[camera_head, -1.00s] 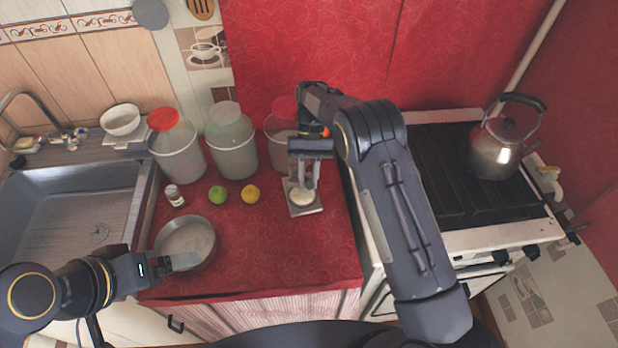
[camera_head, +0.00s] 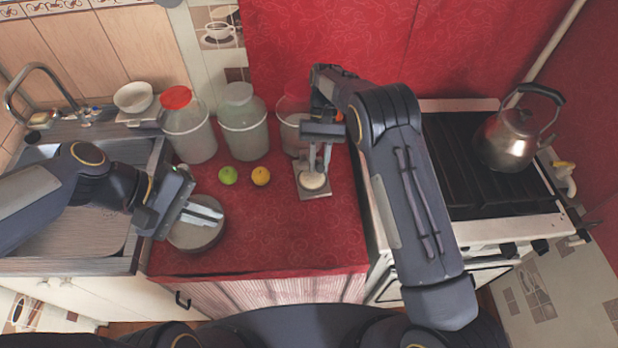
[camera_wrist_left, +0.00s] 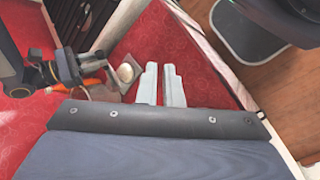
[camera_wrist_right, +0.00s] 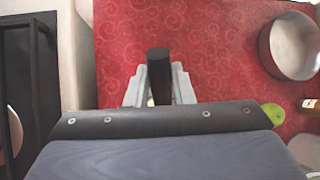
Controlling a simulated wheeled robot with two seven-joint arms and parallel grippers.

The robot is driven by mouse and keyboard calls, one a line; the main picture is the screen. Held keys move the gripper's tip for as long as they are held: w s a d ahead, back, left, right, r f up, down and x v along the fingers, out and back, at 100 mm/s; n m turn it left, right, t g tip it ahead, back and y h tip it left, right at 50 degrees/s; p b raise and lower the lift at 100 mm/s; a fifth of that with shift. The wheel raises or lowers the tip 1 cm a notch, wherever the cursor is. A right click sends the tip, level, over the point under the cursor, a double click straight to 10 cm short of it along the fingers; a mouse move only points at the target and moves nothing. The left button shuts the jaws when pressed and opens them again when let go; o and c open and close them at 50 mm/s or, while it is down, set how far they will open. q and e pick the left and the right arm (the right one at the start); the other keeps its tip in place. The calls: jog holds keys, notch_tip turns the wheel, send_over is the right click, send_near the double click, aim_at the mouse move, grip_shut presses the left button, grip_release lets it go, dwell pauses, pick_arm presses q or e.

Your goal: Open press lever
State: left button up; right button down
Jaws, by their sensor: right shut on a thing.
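The press (camera_head: 313,182) stands on the red counter, with a flat grey base and a round pale cup. My right gripper (camera_head: 318,146) is above it, shut on the dark lever handle (camera_wrist_right: 158,75), which stands up between the fingers in the right wrist view. The gripper and arm hide part of the lever in the head view. My left gripper (camera_head: 207,213) is over the pan, its fingers parallel with a narrow gap and nothing between them. The left wrist view also shows the press cup (camera_wrist_left: 126,72) beyond the left fingers.
The grey pan (camera_head: 193,238) sits below my left gripper. A green fruit (camera_head: 228,175) and a yellow fruit (camera_head: 261,176) lie left of the press. Several jars (camera_head: 243,130) stand behind. A stove with a kettle (camera_head: 505,140) is right; a sink is left. The front counter is clear.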

pick_arm(q)
jog(key=w+d+f+n+h, duration=0.1)
jog(key=w+d+f+n+g+h, duration=0.1)
jog(key=w+n, duration=0.1)
jog(key=w+d+f+n+h, duration=0.1)
jog(key=w+f, duration=0.1)
jog(key=shift+n+g, duration=0.4)
grip_shut()
jog(key=w+d+f+n+t+h, duration=0.2)
jog(key=w+d+f+n+h, duration=0.15)
jog(key=f+n, duration=0.45)
jog(key=w+d+f+n+t+h, duration=0.2)
jog(key=w+f+n+h, duration=0.25)
jog(key=f+n, duration=0.4)
jog(key=w+d+r, duration=0.2)
jog(key=w+d, duration=0.3)
jog(key=d, duration=0.5)
jog(key=shift+w+d+r+y, duration=0.2)
jog(key=shift+d+r+y, duration=0.1)
jog(key=shift+r+y, duration=0.1)
jog(key=shift+m, duration=0.25)
